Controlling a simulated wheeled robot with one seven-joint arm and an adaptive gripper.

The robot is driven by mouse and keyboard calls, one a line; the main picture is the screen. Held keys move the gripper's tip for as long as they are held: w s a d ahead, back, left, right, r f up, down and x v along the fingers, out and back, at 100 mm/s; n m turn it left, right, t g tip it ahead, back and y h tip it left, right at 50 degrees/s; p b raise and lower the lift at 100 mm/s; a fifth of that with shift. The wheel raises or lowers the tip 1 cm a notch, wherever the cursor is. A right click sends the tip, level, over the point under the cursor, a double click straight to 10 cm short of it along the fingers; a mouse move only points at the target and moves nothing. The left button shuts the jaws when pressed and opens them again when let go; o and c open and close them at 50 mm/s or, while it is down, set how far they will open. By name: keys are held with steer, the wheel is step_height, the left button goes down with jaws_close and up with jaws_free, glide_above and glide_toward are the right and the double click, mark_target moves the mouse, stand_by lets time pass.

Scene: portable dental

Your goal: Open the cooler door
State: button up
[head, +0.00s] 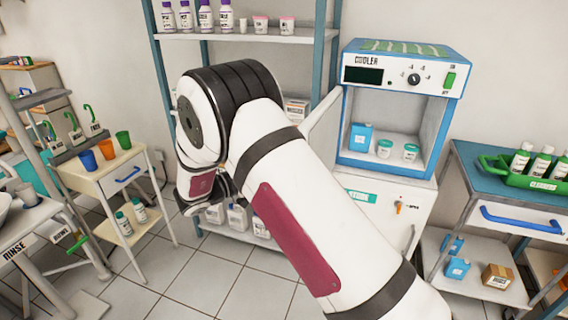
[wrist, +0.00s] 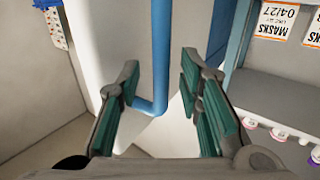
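The cooler (head: 403,75) is a white and blue box standing on a white cabinet. Its door (head: 322,125) stands swung open to the left, and my arm covers part of it. Inside are a blue carton and two white tubs with green lids. The blue bar handle (wrist: 160,50) shows on the white door panel (wrist: 105,40) in the wrist view. My gripper (wrist: 162,85) is open, with the handle's bent end between its green-padded fingers in the picture; I see no clear contact. In the head view my arm hides most of the gripper.
A shelf rack (head: 240,37) with bottles stands behind my arm. A blue-topped cart (head: 480,178) with a green tray is at the right. A small cart (head: 75,178) with cups is at the left. Tiled floor (head: 190,275) is clear between.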

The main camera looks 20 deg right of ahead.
steer(key=v, duration=1)
steer(key=shift+a, duration=0.2)
steer(key=shift+r, duration=0.1)
